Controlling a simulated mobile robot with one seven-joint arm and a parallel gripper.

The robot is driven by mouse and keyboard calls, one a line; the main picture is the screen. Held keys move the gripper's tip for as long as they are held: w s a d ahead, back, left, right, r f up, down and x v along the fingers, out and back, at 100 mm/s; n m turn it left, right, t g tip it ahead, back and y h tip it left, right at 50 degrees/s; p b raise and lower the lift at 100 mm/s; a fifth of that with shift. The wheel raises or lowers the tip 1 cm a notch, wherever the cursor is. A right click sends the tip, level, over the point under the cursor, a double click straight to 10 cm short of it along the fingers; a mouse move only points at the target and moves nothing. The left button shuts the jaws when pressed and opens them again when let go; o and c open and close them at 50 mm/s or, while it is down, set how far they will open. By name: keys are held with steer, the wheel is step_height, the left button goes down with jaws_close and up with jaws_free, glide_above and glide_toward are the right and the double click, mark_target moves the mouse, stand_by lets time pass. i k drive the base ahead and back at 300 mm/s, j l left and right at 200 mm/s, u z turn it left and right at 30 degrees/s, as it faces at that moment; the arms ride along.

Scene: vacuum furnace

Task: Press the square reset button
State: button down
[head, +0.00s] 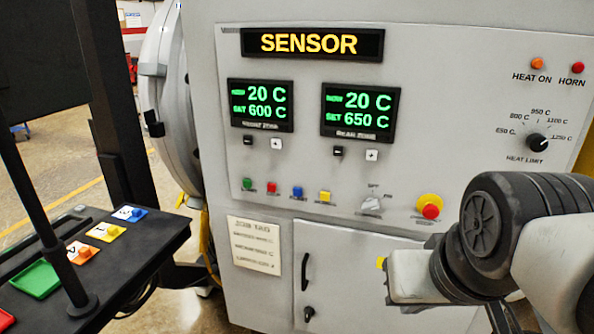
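A row of small coloured buttons sits low on the grey furnace panel: a green button (247,184), a red button (271,188), a blue button (297,192) and a yellow button (325,197). The yellow one looks square; the others' shapes are hard to tell. The labels under them are too blurred to read surely, so I cannot tell which is reset. My gripper (388,272) is at the lower right, below and right of the button row and apart from it in the picture. A small yellow piece shows at its end. Its fingers are not clear.
A selector knob (371,205) and a red-and-yellow push button (430,208) stand right of the row. Small keys sit under the two green displays. A cabinet door with a black handle (305,271) is below. A black table (140,243) with coloured pieces stands at left.

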mark_target(297, 191)
steer(key=i+j+u, duration=0.1)
steer(key=i+j, duration=0.7)
